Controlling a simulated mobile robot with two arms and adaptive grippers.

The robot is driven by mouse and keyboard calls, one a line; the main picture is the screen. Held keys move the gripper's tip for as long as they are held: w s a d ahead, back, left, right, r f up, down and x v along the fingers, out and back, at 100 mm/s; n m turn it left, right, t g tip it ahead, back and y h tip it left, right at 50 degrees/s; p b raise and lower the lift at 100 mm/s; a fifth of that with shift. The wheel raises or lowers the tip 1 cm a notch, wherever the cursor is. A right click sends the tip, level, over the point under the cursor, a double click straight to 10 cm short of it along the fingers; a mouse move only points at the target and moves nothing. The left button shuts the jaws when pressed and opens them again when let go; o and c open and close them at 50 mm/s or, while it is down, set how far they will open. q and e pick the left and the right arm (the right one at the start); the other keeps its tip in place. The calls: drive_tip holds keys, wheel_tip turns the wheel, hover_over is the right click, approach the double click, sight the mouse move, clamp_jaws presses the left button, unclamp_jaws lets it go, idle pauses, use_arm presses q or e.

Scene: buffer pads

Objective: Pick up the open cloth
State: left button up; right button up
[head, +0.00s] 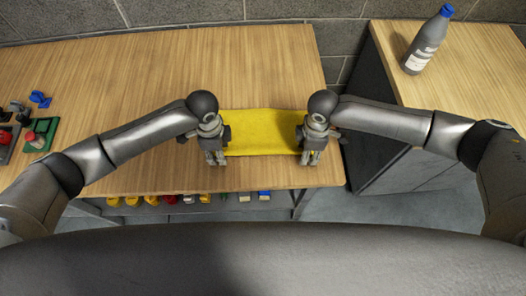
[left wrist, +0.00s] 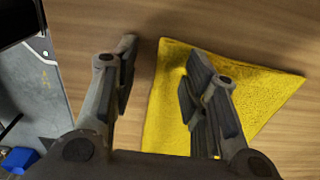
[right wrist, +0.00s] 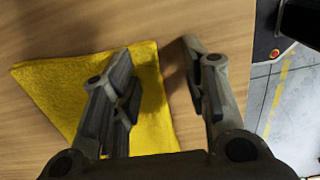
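The open yellow cloth (head: 262,132) lies flat on the wooden table, between my two grippers in the head view. My left gripper (head: 214,160) is open at the cloth's left edge. In the left wrist view its fingers (left wrist: 160,75) are apart, one over the cloth (left wrist: 240,85) and one over bare wood. My right gripper (head: 311,160) is open at the cloth's right edge. In the right wrist view its fingers (right wrist: 160,75) are apart, one over the cloth (right wrist: 60,85) and one over wood. Neither gripper holds the cloth. Contact with the table cannot be told.
A grey bottle with a blue cap (head: 427,40) stands on a second wooden counter (head: 480,65) at the right. Red, green and blue items (head: 40,133) lie at the table's left end. A shelf below the front edge holds several small coloured items (head: 150,200).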

use_arm(q)
drive_tip(key=shift+s+f, duration=0.15)
drive_tip(key=shift+f, duration=0.05)
clamp_jaws()
use_arm(e)
drive_tip(key=shift+s+f, duration=0.2)
clamp_jaws()
use_arm(q)
drive_tip(key=shift+r, duration=0.2)
use_arm(e)
drive_tip(key=shift+r, duration=0.2)
